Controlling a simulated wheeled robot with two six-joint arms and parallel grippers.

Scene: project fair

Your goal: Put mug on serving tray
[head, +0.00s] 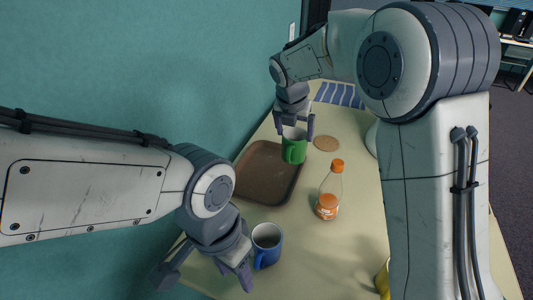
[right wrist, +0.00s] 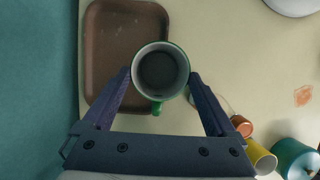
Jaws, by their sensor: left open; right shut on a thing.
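A green mug (head: 293,150) with a pale inside is held upright by my right gripper (head: 294,128). The right wrist view shows the green mug (right wrist: 160,72) between the two fingers of the right gripper (right wrist: 160,84), over the right edge of the tray. The brown serving tray (head: 262,188) lies on the table with nothing seen on it; it also shows in the right wrist view (right wrist: 112,40). A blue mug (head: 266,246) stands on the table at the front. My left gripper (head: 206,277) is open and empty, left of the blue mug.
An orange-capped bottle (head: 329,192) stands right of the tray. A round coaster (head: 326,143) lies behind it, and a blue striped mat (head: 340,94) lies at the back. A yellow item (head: 383,277) is partly hidden by my right arm. The teal wall (head: 130,70) runs along the left.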

